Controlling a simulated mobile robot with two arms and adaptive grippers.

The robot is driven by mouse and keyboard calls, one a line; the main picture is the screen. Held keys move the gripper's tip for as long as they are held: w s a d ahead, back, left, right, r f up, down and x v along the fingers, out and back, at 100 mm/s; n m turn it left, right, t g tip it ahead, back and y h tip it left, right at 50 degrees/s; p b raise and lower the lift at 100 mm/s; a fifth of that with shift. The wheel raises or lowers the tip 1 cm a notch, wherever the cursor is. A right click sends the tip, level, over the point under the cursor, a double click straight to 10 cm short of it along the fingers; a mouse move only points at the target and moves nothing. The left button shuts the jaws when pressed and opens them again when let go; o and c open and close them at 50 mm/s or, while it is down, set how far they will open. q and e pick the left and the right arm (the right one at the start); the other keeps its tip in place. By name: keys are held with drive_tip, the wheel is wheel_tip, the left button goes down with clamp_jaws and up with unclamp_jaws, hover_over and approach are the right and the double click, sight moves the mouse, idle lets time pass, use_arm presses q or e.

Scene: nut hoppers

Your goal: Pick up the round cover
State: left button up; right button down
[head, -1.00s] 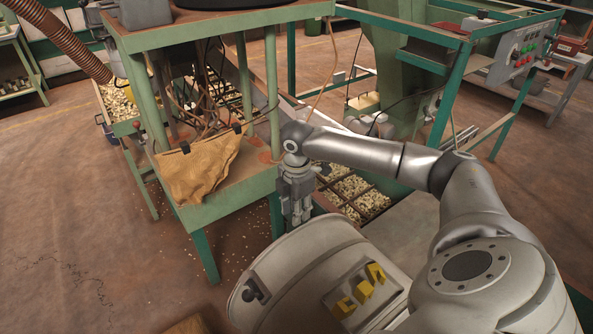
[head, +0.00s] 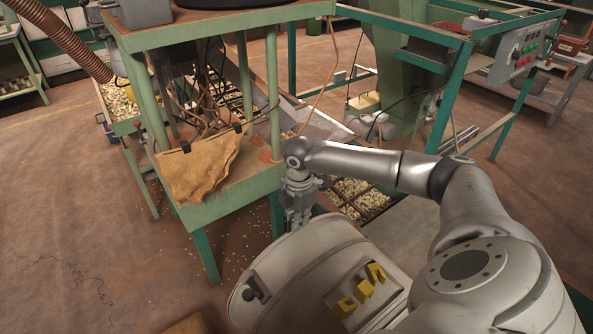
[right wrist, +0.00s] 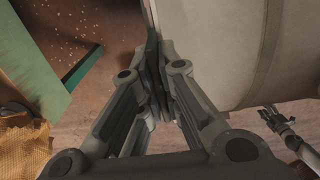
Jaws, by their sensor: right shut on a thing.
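The round cover (head: 300,262) is a large beige disc at the bottom centre of the head view, with a dark knob and yellow shapes on top. In the right wrist view its pale surface (right wrist: 215,50) fills the upper right. My right gripper (head: 297,224) points down at the cover's upper-left rim. In the right wrist view its fingers (right wrist: 158,80) are closed together at the rim; the exact contact is partly hidden. What seems to be my left gripper (right wrist: 275,116) shows at the right of that view, its fingers apart, with nothing visible in them.
A green table (head: 235,195) with an orange-brown cloth (head: 200,170) stands just left of my right gripper. Trays of nuts (head: 360,198) lie behind the gripper. A green frame with a control panel (head: 522,58) stands at the back right.

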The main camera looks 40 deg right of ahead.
drive_tip(key=shift+r, duration=0.1)
idle(0.4)
wheel_tip(320, 180, up, 12)
drive_tip(key=w+d+b, duration=0.2)
drive_tip(key=w, duration=1.8)
drive_tip(key=shift+f, duration=0.3)
drive_tip(key=shift+d, duration=0.1)
idle(0.4)
idle(0.4)
